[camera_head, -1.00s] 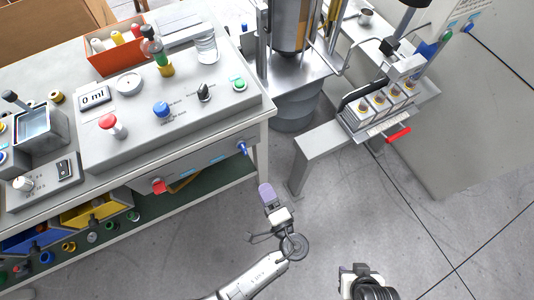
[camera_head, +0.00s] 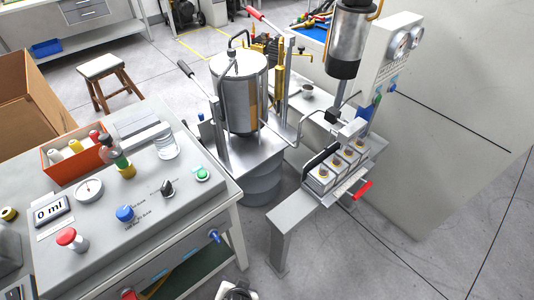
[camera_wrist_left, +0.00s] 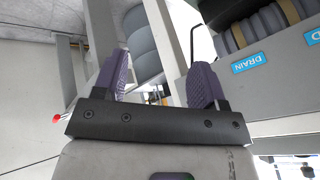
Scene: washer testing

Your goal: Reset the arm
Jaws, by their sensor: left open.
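My left gripper (camera_wrist_left: 160,85) shows in the left wrist view with its two purple fingers spread apart and nothing between them. In the head view only a small part of my arm shows at the bottom edge, below the control panel's front, and the fingers cannot be made out there. My right gripper is not in view. The control panel (camera_head: 140,230) with red, blue, black and green controls stands on the bench at the left. The test machine with its steel tank (camera_head: 240,90) stands in the middle.
A holder with several white units (camera_head: 335,170) and a red handle (camera_head: 362,191) stands right of the tank. An orange box (camera_head: 75,155) holds bottles on the bench. A wooden stool (camera_head: 105,80) stands behind. The floor (camera_head: 400,260) at the lower right is clear.

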